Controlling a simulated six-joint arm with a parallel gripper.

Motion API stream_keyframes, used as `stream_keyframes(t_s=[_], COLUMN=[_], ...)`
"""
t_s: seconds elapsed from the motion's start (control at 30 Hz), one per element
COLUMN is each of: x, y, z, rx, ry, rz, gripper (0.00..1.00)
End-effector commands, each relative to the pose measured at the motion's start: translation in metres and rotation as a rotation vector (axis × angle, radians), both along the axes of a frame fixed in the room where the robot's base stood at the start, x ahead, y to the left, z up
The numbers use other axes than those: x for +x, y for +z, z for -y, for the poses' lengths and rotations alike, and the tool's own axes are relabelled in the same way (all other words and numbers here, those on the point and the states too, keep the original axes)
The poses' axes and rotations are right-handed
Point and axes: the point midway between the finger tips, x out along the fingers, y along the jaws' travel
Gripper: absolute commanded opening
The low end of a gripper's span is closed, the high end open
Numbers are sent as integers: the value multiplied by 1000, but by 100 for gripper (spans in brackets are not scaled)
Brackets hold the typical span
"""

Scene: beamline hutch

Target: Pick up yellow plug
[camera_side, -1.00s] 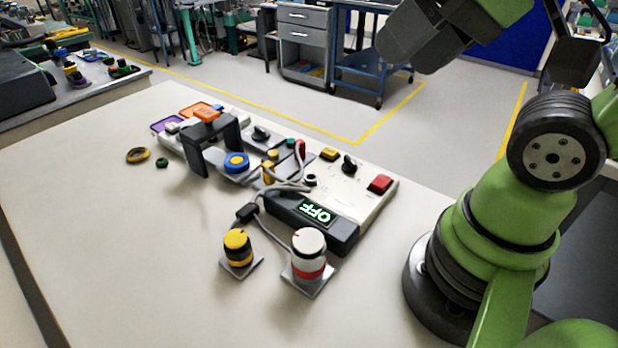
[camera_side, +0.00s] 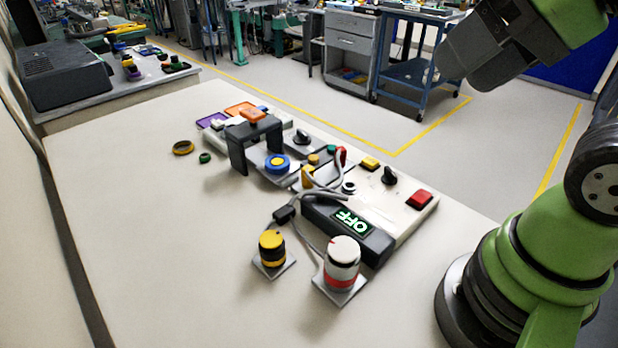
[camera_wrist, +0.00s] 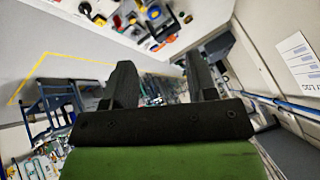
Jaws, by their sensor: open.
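The yellow plug appears to be the short yellow cylinder with black bands (camera_side: 271,248), upright on a small grey plate on the pale table in the side view. A white cylinder with a red band (camera_side: 342,262) stands close to its right on a similar plate. My gripper (camera_side: 458,62) is high at the upper right of the side view, well away from the plug. In the wrist view my gripper (camera_wrist: 160,65) shows two dark fingers spread apart with nothing between them. I cannot pick out the plug for certain in the wrist view.
Behind the plug lie a panel with an OFF display (camera_side: 352,222), looping grey cables, a red button (camera_side: 419,199) and a black bridge (camera_side: 238,150). The table's left and front areas are clear.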

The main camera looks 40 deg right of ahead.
Motion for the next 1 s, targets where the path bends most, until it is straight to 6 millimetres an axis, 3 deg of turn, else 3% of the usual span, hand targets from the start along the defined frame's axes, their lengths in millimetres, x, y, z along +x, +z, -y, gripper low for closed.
stream_keyframes(t_s=[0.67, 0.83, 1.0], x=[2, 28, 81], y=[1, 7, 5], z=[0, 2, 6], rx=[-3, -33, -93], ry=[3, 26, 78], rz=[-5, -63, -165], gripper=[57, 57, 57])
